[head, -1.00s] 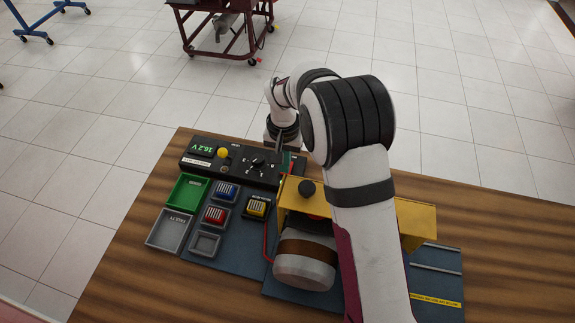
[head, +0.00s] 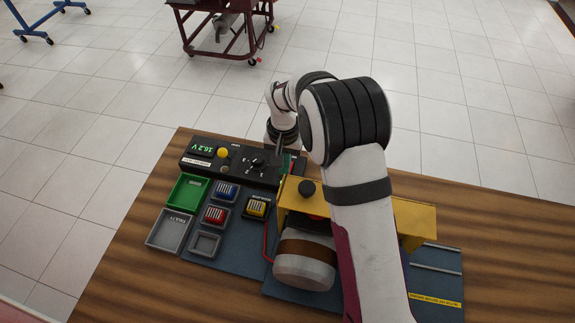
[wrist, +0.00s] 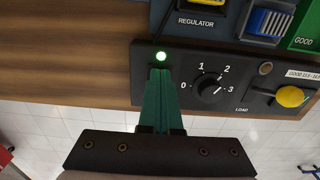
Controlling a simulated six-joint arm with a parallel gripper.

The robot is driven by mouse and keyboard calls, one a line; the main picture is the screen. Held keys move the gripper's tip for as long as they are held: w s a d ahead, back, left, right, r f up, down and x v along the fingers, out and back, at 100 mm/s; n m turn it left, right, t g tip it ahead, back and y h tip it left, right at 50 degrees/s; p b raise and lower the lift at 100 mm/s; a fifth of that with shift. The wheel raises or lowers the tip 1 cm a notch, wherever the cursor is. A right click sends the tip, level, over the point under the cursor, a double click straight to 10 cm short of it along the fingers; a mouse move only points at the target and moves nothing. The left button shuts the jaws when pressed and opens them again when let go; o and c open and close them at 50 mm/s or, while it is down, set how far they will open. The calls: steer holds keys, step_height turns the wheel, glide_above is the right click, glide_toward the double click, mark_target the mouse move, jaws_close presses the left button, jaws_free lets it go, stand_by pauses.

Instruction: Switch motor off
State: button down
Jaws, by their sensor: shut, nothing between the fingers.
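A black control panel (head: 205,166) at the back of the bench has a green display reading 16.2 V (head: 204,148). It carries a yellow knob (head: 222,152) and a black rotary load dial (head: 258,163). In the wrist view the dial (wrist: 210,88) is marked 0 to 3, and its white mark points roughly toward 3. The motor (head: 305,268), a grey cylinder with a brown band, sits at the front.
A yellow frame (head: 413,222) stands over the motor, partly hidden by my arm. Left of it are a green tray (head: 187,192), a grey faulty tray (head: 170,232), and blue, red and yellow modules. Bare wood (head: 115,255) lies at the left.

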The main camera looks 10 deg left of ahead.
steer(key=shift+f, duration=0.55)
step_height(320, 180, up, 7)
steer(key=shift+f, duration=0.15)
stand_by(0.5)
